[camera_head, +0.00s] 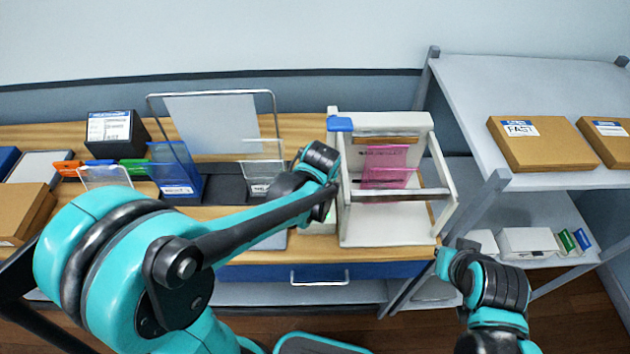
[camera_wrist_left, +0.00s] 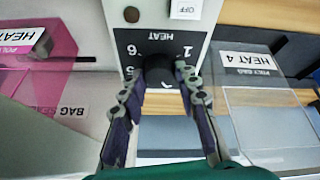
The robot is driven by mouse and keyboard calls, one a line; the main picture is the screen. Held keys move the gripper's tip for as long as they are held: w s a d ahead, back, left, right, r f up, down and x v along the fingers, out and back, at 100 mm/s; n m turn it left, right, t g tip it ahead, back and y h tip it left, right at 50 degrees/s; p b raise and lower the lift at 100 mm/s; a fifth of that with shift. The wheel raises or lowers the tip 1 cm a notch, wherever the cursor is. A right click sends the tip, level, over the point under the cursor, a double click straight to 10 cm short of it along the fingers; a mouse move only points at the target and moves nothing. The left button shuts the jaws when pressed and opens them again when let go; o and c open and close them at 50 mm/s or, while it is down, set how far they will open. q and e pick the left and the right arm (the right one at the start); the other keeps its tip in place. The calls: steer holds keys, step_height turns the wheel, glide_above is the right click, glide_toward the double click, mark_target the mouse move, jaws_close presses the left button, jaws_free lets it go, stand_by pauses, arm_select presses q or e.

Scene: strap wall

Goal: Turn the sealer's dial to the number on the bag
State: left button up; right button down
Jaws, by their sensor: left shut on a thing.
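The sealer (camera_head: 345,225) is a white frame standing on the bench, with a pink bag (camera_head: 387,163) in it. In the left wrist view its black dial (camera_wrist_left: 160,68) sits on a dark plate with upside-down numbers; 6, 5 and 1 show, others are hidden. My left gripper (camera_wrist_left: 163,88) is shut on the dial, one finger on each side. The dial's pointer setting cannot be told.
A clear pouch (camera_wrist_left: 262,105) labelled HEAT 4, POLY BAG is right of the dial in the wrist view. Left on the bench are a black box (camera_head: 113,133), a blue holder (camera_head: 175,172) and a wire stand (camera_head: 272,105). A grey shelf (camera_head: 470,85) with cartons stands at right.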

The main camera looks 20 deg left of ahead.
arm_select(q)
steer(key=shift+d+n+y, duration=0.1)
steer(key=shift+n+y, duration=0.3)
steer(key=shift+n, duration=0.8)
steer(key=o, duration=1.2)
steer(key=shift+c, duration=0.2)
steer(key=v, duration=1.2)
steer(key=shift+w, duration=0.15)
